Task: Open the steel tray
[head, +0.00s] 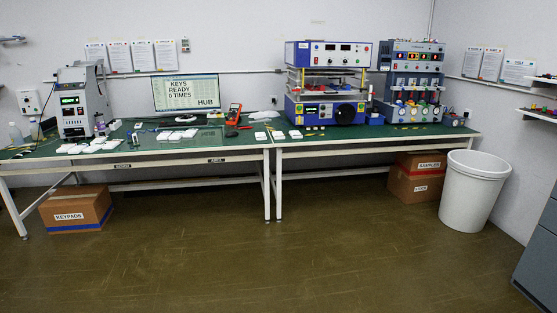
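I cannot pick out a steel tray for certain in the head view. A blue and white test machine (326,112) with an upper and a lower unit stands on the right workbench, with metal parts between its units. A grey machine (83,101) with a green display stands at the left end of the left workbench. A blue-grey panel machine (413,80) with colored lights and knobs stands right of the blue and white one. At this distance, I cannot tell whether any of these holds the tray. Neither of my grippers is in view.
Two green-topped workbenches (235,147) run along the back wall, with white keypads, a monitor (187,93) and a red meter (234,114) on them. Cardboard boxes (76,210) (418,177) sit below. A white bin (473,190) stands right. The floor in front is clear.

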